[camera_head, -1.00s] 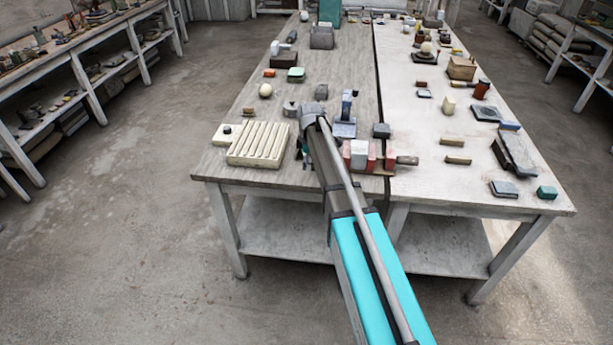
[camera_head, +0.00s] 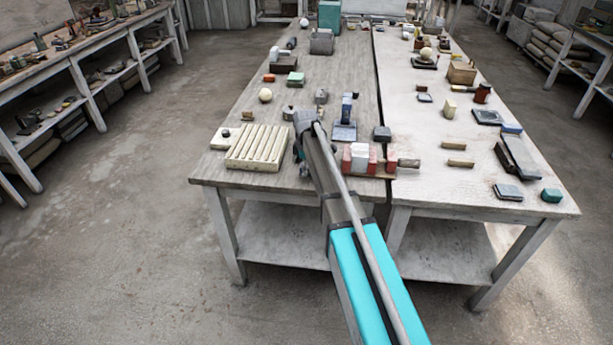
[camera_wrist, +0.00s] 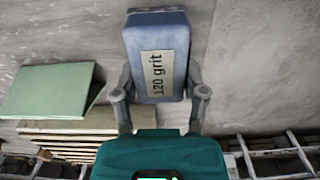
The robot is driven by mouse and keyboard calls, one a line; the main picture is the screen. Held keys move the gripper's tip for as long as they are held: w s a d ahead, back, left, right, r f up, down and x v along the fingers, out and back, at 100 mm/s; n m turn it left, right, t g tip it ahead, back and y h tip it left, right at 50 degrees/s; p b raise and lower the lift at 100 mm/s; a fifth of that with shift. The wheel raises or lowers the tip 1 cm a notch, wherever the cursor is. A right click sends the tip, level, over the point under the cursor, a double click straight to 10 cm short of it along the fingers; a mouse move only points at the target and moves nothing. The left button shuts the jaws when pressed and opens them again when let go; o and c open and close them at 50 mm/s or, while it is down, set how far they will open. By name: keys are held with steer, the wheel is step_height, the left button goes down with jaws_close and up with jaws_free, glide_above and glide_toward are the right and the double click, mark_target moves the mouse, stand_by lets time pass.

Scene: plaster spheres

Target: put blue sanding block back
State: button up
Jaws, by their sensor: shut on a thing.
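The blue sanding block (camera_wrist: 157,42), with a pale "120 grit" label, is between the two fingers of my gripper (camera_wrist: 160,88) in the wrist view. The fingers are shut on its sides. In the head view my gripper (camera_head: 303,148) is over the near left part of the workbench (camera_head: 225,172), just right of the cream slatted rack. The block cannot be made out there, as my arm is in front.
The cream slatted rack (camera_head: 257,147) lies to the left. Right of my arm are a blue upright tool on a pad (camera_head: 344,132) and a row of red and white blocks (camera_head: 360,157). A white ball (camera_head: 265,95) sits farther back.

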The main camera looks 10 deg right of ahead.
steer(key=shift+f+b, duration=1.1)
steer(key=shift+f, duration=0.3)
steer(key=shift+f, duration=0.1)
steer(key=o, duration=1.2)
steer(key=shift+o, duration=0.2)
step_height(320, 180, up, 12)
steer(key=p, duration=1.2)
steer(key=shift+s, duration=0.1)
steer(key=shift+s, duration=0.1)
